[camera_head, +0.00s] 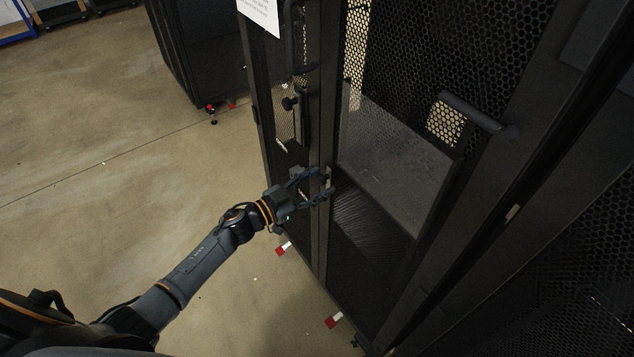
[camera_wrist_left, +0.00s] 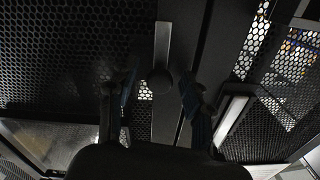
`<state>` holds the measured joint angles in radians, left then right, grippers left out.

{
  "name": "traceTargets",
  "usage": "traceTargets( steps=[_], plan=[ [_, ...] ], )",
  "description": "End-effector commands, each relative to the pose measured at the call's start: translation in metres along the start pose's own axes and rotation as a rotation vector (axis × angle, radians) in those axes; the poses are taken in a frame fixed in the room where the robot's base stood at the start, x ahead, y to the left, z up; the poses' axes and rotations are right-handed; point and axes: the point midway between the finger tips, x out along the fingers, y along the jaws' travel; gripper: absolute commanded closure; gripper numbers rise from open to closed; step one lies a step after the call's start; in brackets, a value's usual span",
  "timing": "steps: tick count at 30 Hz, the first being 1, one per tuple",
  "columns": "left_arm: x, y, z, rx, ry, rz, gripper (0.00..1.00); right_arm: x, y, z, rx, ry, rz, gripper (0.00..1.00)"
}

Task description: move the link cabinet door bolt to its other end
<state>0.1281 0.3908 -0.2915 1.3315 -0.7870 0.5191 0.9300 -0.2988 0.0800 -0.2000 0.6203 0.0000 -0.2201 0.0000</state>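The cabinet door bolt shows in the left wrist view as a dark round knob (camera_wrist_left: 160,81) at the lower end of a light metal strip (camera_wrist_left: 162,45) on a dark upright. My left gripper (camera_head: 327,187) is at the dark door frame (camera_head: 323,110) in the head view, low on the cabinet. Its two fingers are apart. In the wrist view the gripper (camera_wrist_left: 159,92) has one finger on each side of the knob, with gaps between. I cannot tell how deep the fingers are beside it. My right gripper is in neither view.
The perforated cabinet doors (camera_head: 420,45) fill the right. Another black cabinet (camera_head: 200,50) stands behind. Red-and-white pieces (camera_head: 334,320) are at the cabinet's foot. The concrete floor at left is clear.

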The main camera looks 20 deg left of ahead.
Motion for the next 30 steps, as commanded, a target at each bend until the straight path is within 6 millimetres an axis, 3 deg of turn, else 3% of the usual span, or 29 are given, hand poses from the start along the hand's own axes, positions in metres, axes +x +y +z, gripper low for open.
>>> traceTargets(
  steps=[7,21,30],
  plan=[
    [-0.011,-0.001,0.000,0.000,0.000,-0.001,0.50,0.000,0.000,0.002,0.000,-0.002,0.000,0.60],
    [-0.102,0.000,0.001,0.000,-0.002,0.001,0.50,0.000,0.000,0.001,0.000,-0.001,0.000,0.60],
    [-0.120,-0.001,0.000,0.000,0.000,-0.001,0.50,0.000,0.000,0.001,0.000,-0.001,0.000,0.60]
  ],
)
